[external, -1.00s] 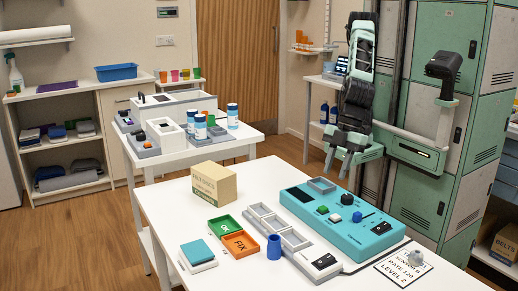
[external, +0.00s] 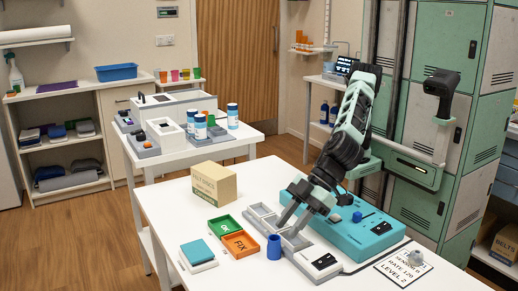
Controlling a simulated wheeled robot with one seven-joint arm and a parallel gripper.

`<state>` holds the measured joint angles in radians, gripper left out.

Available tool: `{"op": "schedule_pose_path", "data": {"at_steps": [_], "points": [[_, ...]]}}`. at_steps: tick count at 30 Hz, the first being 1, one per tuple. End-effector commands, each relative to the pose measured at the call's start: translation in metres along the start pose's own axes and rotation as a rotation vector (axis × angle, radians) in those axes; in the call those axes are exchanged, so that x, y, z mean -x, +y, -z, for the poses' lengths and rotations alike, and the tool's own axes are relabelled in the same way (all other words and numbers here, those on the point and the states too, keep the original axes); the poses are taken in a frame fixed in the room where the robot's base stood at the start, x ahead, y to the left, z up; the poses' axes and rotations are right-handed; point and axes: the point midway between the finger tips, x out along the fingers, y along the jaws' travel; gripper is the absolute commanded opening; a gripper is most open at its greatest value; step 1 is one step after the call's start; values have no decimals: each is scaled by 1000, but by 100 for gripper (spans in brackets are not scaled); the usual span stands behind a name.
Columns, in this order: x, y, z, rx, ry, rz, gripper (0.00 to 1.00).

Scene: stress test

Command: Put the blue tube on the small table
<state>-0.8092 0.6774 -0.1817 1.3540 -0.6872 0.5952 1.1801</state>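The blue tube (external: 274,247) stands upright on the white front table, beside the grey tray (external: 262,222) and close to the orange FIX bin (external: 240,244). My gripper (external: 288,230) reaches down over the grey tray, just above and to the right of the tube. Its two fingers are apart with nothing seen between them, and the tube is not between them. A smaller white table (external: 158,165) stands behind at the left, with grey holders and several blue-and-white canisters (external: 200,127) on it. I cannot tell for sure that it is the small table meant.
A teal device (external: 345,236) lies under my arm. A cardboard box (external: 213,184), a green OK bin (external: 223,225) and a teal-topped block (external: 198,254) are on the front table (external: 175,205). A printed card (external: 403,266) lies at the right. The table's left part has bare room.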

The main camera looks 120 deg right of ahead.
Motion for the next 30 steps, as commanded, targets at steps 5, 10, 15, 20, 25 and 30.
{"op": "schedule_pose_path", "data": {"at_steps": [5, 10, 15, 20, 25, 30], "points": [[-21, 0, 0, 0, 0, 0, 34], [-32, 1, 2, -1, -1, 0, 34], [-58, 3, 6, -3, -1, -1, 34], [-73, 2, 6, 0, -1, 0, 34], [-75, 2, 6, 0, 0, 1, 34], [-75, 2, 6, 0, -1, 1, 11]]}}
